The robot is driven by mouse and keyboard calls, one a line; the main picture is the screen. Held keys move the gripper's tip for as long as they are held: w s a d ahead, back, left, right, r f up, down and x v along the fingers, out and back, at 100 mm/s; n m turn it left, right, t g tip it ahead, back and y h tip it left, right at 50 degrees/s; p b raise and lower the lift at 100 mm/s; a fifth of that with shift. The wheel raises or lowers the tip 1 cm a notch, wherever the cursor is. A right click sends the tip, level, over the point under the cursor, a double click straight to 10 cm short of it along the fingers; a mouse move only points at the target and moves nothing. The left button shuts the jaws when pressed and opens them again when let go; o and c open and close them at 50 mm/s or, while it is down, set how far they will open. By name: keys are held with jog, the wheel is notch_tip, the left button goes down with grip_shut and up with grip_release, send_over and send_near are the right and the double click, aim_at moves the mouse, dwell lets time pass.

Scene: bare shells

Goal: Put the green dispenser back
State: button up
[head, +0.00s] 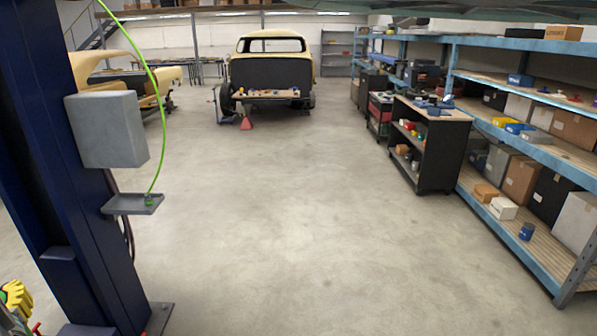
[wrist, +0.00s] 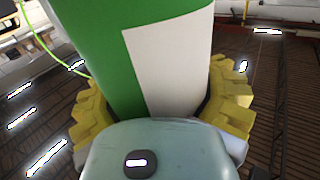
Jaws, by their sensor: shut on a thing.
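The green dispenser (wrist: 100,40), with a large white patch on its side, fills the upper middle of the wrist view. My gripper (wrist: 165,105) has its yellow ridged pads pressed on both sides of it. The dispenser's top and bottom ends are cut off or hidden. In the head view only a yellow part of my gripper (head: 15,298) shows at the lower left corner. Whether the small bit of green beside it is the dispenser is unclear.
A blue column (head: 75,200) with a grey box (head: 107,130) and a small grey tray (head: 133,204) stands close on the left. A green hose (head: 158,110) hangs to the tray. A black cart (head: 430,155) and blue-framed shelves (head: 520,125) line the right. The middle floor is clear.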

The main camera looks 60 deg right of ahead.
jog(key=s+r+p, duration=0.3)
jog(key=r+p, duration=0.4)
jog(key=p, duration=0.1)
jog(key=s+r+p, duration=0.4)
jog(key=r+p, duration=0.4)
jog(key=shift+s+p, duration=0.15)
jog(key=shift+p, duration=0.15)
